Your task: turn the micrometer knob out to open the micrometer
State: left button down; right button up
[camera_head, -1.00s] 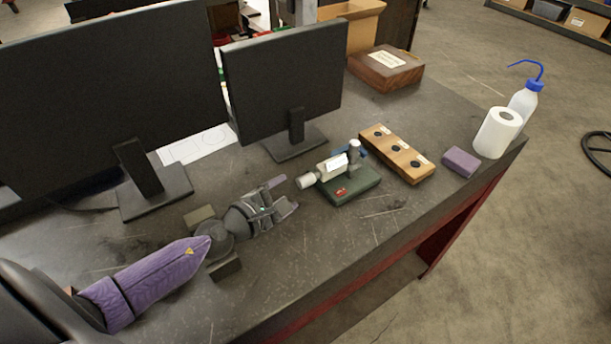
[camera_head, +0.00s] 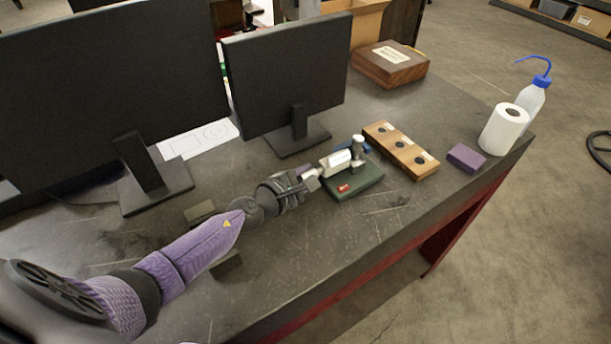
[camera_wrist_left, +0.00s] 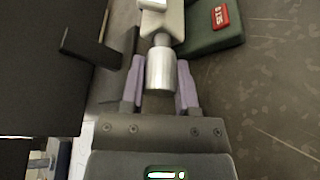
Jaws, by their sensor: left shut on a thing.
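The micrometer (camera_head: 336,162) is held in a dark green stand (camera_head: 356,181) on the bench, with its knob end pointing left. A red label shows on the stand in both views. My left gripper (camera_head: 308,178) has its fingers around the knob at the micrometer's left end. In the left wrist view, the silver knob (camera_wrist_left: 160,72) lies between the two purple fingertips (camera_wrist_left: 161,85), which are shut on it. The far end of the micrometer is partly cut off in the wrist view. My right gripper is not in view.
Two monitors (camera_head: 290,75) stand behind on the left. A wooden block with dark round spots (camera_head: 401,145), a purple block (camera_head: 466,157), a paper roll (camera_head: 503,130) and a wash bottle (camera_head: 533,95) stand to the right.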

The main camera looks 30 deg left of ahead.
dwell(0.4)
pick_arm(q)
jog(key=shift+n+g+h+p, duration=0.5)
jog(key=shift+n+p, duration=0.1)
jog(key=shift+n, duration=0.6)
jog(key=n+g+h, duration=0.1)
jog(key=n, duration=0.1)
jog(key=shift+n, duration=0.3)
jog(key=shift+f+n+g+h+b, duration=0.15)
jog(key=shift+n+g+h+b, duration=0.45)
jog(key=shift+n+h+b, duration=0.4)
jog(key=shift+n+g+h+b, duration=0.5)
jog(key=shift+n+h+b, duration=0.55)
jog(key=shift+n, duration=0.75)
jog(key=shift+c, duration=1.8)
grip_release()
